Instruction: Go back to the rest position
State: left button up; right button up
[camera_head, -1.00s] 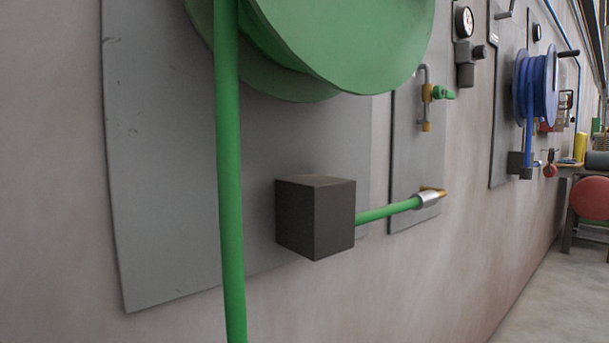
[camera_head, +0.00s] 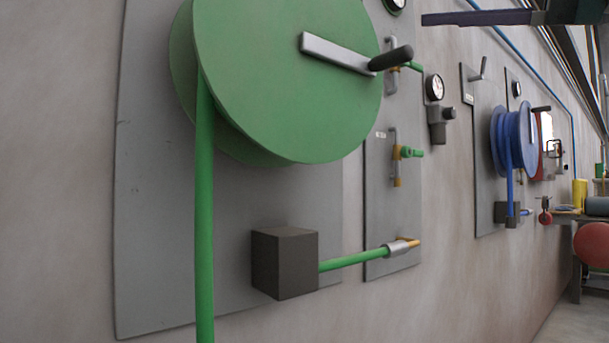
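Neither rest pose nor arm links are clearly shown. A dark, flat, finger-like part enters at the top right edge and appears to be my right gripper (camera_head: 475,17). It is seen edge-on, in front of the wall, and I cannot tell whether it is open or shut. My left gripper is not in view. The large green hose reel (camera_head: 275,80) with its crank handle (camera_head: 391,58) is on the wall. Its green hose (camera_head: 205,220) hangs straight down out of the picture.
A dark block (camera_head: 284,264) juts from the wall, with a green hose end running to a silver coupling (camera_head: 397,248) on a brass fitting. A blue reel (camera_head: 514,137) and a red round object (camera_head: 592,246) are further right. Floor (camera_head: 570,325) shows at the lower right.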

jog(key=d+f+n+t+h, duration=0.4)
jog(key=d+f+n+h, duration=0.2)
jog(key=f+n+h, duration=0.6)
jog(key=d+f+n+t+h, duration=0.4)
jog(key=d+f+n+h, duration=0.4)
jog(key=f, duration=0.5)
jog(key=s+f+m+g, duration=0.5)
jog(key=s+f, duration=0.1)
jog(key=f, duration=0.3)
jog(key=s+f+m+g, duration=0.4)
jog(key=s+f, duration=0.3)
jog(key=f, duration=0.3)
jog(key=s+f+m+g, duration=0.4)
jog(key=s+f+g, duration=0.1)
jog(key=s, duration=0.5)
jog(key=s+a+f+m+y, duration=0.1)
jog(key=s+a+m+y, duration=0.15)
jog(key=a, duration=0.45)
jog(key=a+r+m+p, duration=0.1)
jog(key=a+r+p, duration=0.2)
jog(key=r+p, duration=6.2)
jog(key=shift+w+a+g, duration=0.15)
jog(key=shift+w+g, duration=0.2)
jog(key=shift+g, duration=0.05)
